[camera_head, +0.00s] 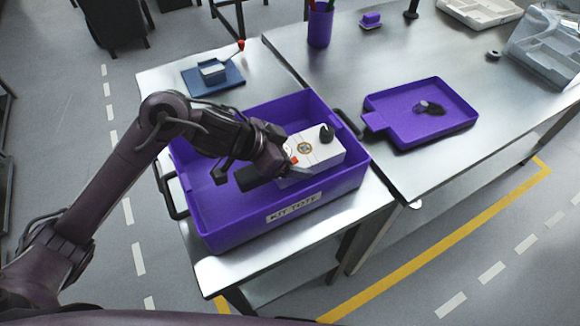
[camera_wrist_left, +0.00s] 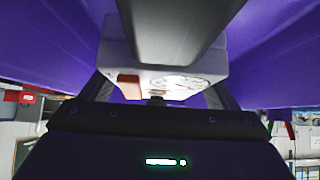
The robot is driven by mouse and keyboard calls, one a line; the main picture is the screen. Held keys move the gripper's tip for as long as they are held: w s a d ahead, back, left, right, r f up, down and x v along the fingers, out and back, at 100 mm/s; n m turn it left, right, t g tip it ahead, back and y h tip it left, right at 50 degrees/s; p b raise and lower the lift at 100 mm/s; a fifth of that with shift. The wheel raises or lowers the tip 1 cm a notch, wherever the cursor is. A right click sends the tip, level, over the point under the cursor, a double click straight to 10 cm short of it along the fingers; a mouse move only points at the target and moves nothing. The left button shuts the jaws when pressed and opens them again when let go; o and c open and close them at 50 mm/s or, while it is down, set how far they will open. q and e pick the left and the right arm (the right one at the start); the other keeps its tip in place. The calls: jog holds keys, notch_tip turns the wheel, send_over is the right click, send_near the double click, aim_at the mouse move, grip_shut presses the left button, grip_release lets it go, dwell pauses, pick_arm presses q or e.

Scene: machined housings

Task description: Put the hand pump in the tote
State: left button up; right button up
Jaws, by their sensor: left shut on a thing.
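The hand pump, taken to be the white boxy unit (camera_head: 318,147) with a round dial, a black knob and a red part, is at the right end of the tote's opening. The purple tote (camera_head: 225,235), labelled "KIT TOTE", stands on the metal table. My left gripper (camera_head: 286,166) reaches over the tote's left side and is shut on the pump. In the left wrist view the pump's white body (camera_wrist_left: 190,72) sits between the fingers, with purple tote walls around it. I cannot tell whether its underside touches the tote floor. My right gripper is not in view.
A blue mat (camera_head: 228,82) holds a small device with a red-knobbed lever behind the tote. A purple tray (camera_head: 440,105) with dark small parts lies to the right. A purple pen cup (camera_head: 320,28) and grey organisers (camera_head: 545,50) stand farther back. Bare tabletop lies between.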

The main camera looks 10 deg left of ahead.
aim_at(252, 171)
pick_arm(q)
jog(key=shift+f+b, duration=0.4)
jog(key=shift+f, duration=1.65)
jog(key=shift+f, duration=0.1)
jog(key=o, duration=0.9)
jog(key=shift+f, duration=0.1)
jog(key=shift+o, duration=1.4)
jog(key=shift+r, duration=0.3)
jog(key=p+v, duration=0.1)
jog(key=v, duration=0.9)
jog(key=shift+s+a+r, duration=0.15)
jog(key=shift+a+r, duration=0.05)
jog(key=shift+a, duration=0.1)
jog(key=shift+s+a+r, duration=0.25)
jog(key=shift+a+r, duration=0.05)
jog(key=shift+r, duration=0.1)
